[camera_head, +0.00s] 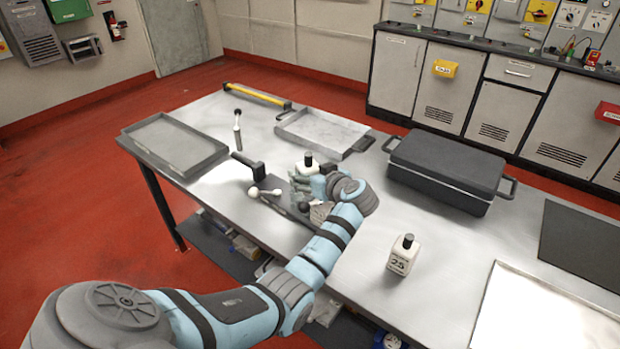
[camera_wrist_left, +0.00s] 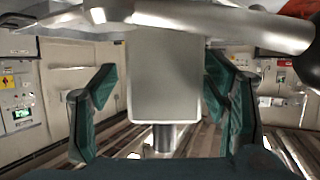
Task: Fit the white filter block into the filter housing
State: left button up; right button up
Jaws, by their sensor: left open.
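My left gripper (camera_head: 302,184) is at the middle of the table in the head view, open beside a white black-capped block (camera_head: 309,168). In the left wrist view the open gripper (camera_wrist_left: 163,92) has a green finger on each side of a pale rectangular block (camera_wrist_left: 165,75); gaps show between fingers and block. A similar white block (camera_head: 400,258) with a black top and dark lettering stands upright nearer the front. I cannot tell which is the filter block. A dark fixture (camera_head: 250,167) with a lever lies left of the gripper; whether it is the filter housing is unclear. My right gripper is not in view.
White-knobbed parts (camera_head: 265,192) lie close to the gripper. Clear tabletop lies around the front white block. A pale bar (camera_wrist_left: 220,22) crosses the wrist view's top.

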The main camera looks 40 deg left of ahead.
pick_arm(q)
jog(key=shift+w+a+f, duration=0.2)
jog(key=shift+s+a+r, duration=0.1)
jog(key=shift+s+r, duration=0.15)
jog(key=shift+s, duration=0.15)
jog(key=c, duration=0.8)
jog(key=shift+w, duration=0.1)
jog(key=c, duration=0.6)
